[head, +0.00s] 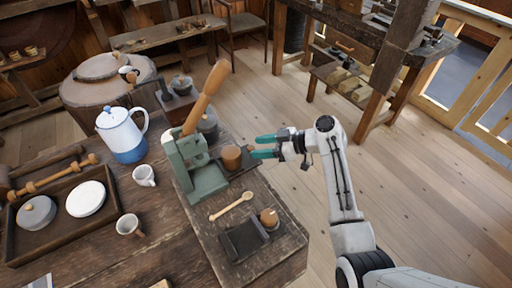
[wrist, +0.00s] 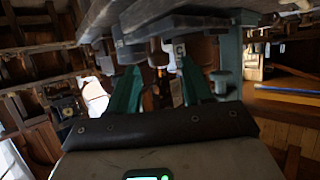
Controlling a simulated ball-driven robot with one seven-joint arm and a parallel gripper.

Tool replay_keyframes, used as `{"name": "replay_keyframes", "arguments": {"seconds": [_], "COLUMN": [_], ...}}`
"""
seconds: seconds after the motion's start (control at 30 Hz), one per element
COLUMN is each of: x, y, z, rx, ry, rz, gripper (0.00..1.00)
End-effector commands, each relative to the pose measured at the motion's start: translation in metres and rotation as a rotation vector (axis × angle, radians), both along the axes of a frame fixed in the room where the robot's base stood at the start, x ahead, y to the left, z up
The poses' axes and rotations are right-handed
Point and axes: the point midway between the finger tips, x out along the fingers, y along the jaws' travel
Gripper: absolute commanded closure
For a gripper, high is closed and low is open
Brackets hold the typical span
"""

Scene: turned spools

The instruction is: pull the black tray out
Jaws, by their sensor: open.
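A black tray (head: 246,163) juts out at the right side of a green press (head: 192,165) with a raised wooden lever, on the wooden table. A brown cup-like piece (head: 231,158) stands at it. My gripper (head: 263,147) has teal fingers, spread apart and pointing left, close to the tray's right end. From this angle I cannot tell whether they touch it. In the wrist view the open fingers (wrist: 160,90) show with dark and grey parts beyond them; which of these is the tray is unclear.
A second dark tray-like piece (head: 245,240) lies near the table's front right corner, by a small round wooden piece (head: 269,218) and a wooden spoon (head: 231,206). A blue-white pot (head: 122,135) and cups stand left. Open floor (head: 430,180) lies right.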

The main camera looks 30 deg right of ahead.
Motion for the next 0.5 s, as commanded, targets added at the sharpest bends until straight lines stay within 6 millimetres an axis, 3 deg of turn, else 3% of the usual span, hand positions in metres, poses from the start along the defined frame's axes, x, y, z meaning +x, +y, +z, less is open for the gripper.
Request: {"name": "replay_keyframes", "arguments": {"seconds": [0.23,0.5], "x": [-0.032,-0.053], "y": [-0.034,-0.053], "z": [0.017,0.03], "rx": [0.0,0.001], "ry": [-0.001,0.001], "rz": [-0.004,-0.002], "gripper": [0.5,0.5]}}
